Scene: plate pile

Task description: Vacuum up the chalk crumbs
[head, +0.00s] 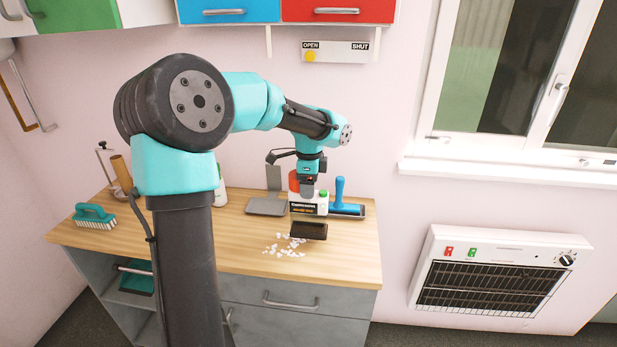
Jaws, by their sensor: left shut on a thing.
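The white chalk crumbs (284,249) lie scattered in a loose patch on the wooden worktop (345,262), near its front. My left gripper (307,184) points down above the worktop and is shut on the vacuum (308,208). The vacuum has a white body with dark lettering, orange and green parts on top, and a dark nozzle in front. The nozzle is at the right, back edge of the crumb patch; I cannot tell whether it touches the worktop. The fingertips are partly hidden by the vacuum and the wrist. My right gripper is not in view.
A teal brush (94,217) lies at the worktop's left end. My left arm hides part of the worktop. A heater (500,272) hangs on the right wall.

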